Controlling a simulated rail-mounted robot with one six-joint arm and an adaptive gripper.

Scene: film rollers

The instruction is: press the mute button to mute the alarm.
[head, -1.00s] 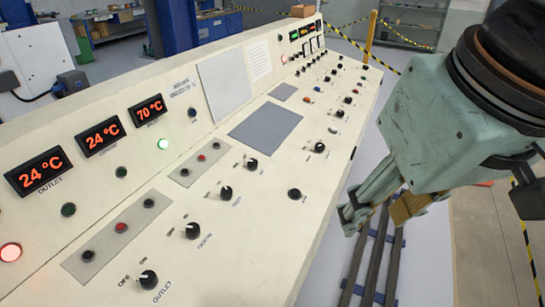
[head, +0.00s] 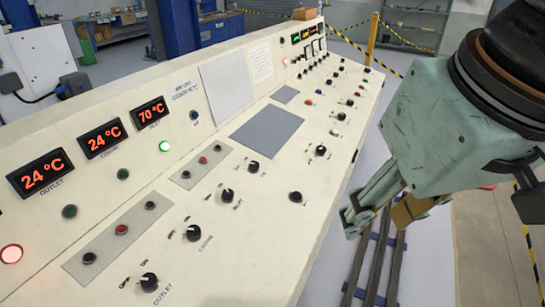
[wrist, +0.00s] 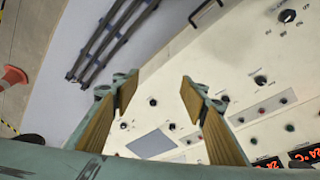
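A long cream control panel (head: 265,215) with knobs, buttons and lamps fills the middle of the head view. A small dark button (head: 194,115) sits under a small label right of the displays; its lettering is too small to read, so I cannot tell which button is the mute button. Red buttons (head: 121,229) sit on grey plates. My gripper (head: 373,214) hangs beyond the panel's right edge in the head view, touching nothing. In the wrist view my gripper (wrist: 157,97) is open and empty, its tan pads wide apart, with the panel behind.
Red displays (head: 41,172) read 24, 24 and 70 °C. A green lamp (head: 164,146) and a red lamp (head: 11,253) glow. Dark rails (head: 377,265) run on the floor right of the panel. An orange cone (wrist: 12,77) stands at left in the wrist view.

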